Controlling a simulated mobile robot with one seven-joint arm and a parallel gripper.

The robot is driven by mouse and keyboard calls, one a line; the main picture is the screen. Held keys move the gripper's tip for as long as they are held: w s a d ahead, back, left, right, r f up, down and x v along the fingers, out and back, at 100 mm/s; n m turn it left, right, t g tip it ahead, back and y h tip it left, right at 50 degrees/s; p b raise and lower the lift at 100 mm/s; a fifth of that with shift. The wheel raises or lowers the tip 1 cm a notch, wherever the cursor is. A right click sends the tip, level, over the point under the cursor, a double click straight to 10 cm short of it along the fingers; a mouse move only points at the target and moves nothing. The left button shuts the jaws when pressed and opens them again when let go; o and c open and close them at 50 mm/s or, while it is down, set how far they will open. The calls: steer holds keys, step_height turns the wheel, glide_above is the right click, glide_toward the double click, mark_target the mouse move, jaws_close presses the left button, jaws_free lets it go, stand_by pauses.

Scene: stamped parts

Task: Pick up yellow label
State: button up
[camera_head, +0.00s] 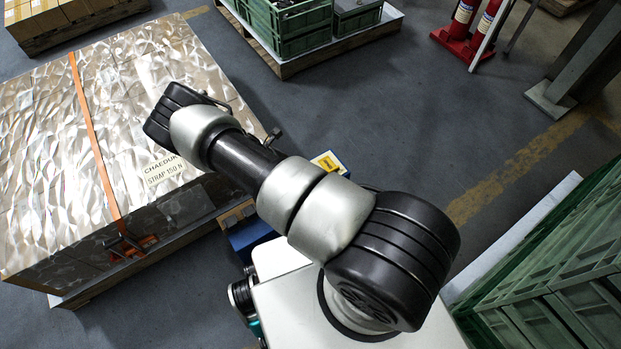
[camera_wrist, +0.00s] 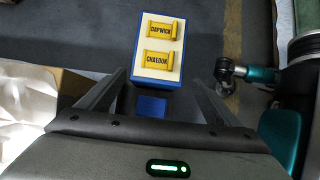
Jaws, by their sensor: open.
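Two yellow labels lie on the white top of a blue box (camera_wrist: 144,80) in the wrist view. The upper label (camera_wrist: 162,30) seems to read "CAPWICH" and the lower label (camera_wrist: 158,60) "CHAEDUK". My gripper (camera_wrist: 160,78) is open and empty. Its fingers stand apart at the box's near end, on either side of it in the picture; the labels lie beyond the fingertips. In the head view one yellow label (camera_head: 327,161) shows on the box, and my arm hides part of the box. My gripper is not seen in that view.
A film-wrapped load (camera_head: 60,130) with an orange strap (camera_head: 92,135) stands at left, close to the box. Green crates stand at the top (camera_head: 300,35) and right (camera_head: 560,270). Red extinguishers (camera_head: 463,25) are at upper right. Grey floor (camera_head: 420,120) between them is clear.

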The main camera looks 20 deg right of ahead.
steer(key=b+x, duration=0.1)
steer(key=x, duration=0.6)
steer(key=shift+w+d+f+b, duration=0.15)
steer(key=shift+f+b, duration=0.1)
steer(key=shift+b, duration=0.15)
steer(key=b+x, duration=0.1)
steer(key=x, duration=0.4)
steer(key=shift+w+r+b, duration=0.1)
steer(key=shift+w+b, duration=0.1)
steer(key=shift+b, duration=0.2)
steer(key=shift+c, duration=0.3)
steer(key=c, duration=0.9)
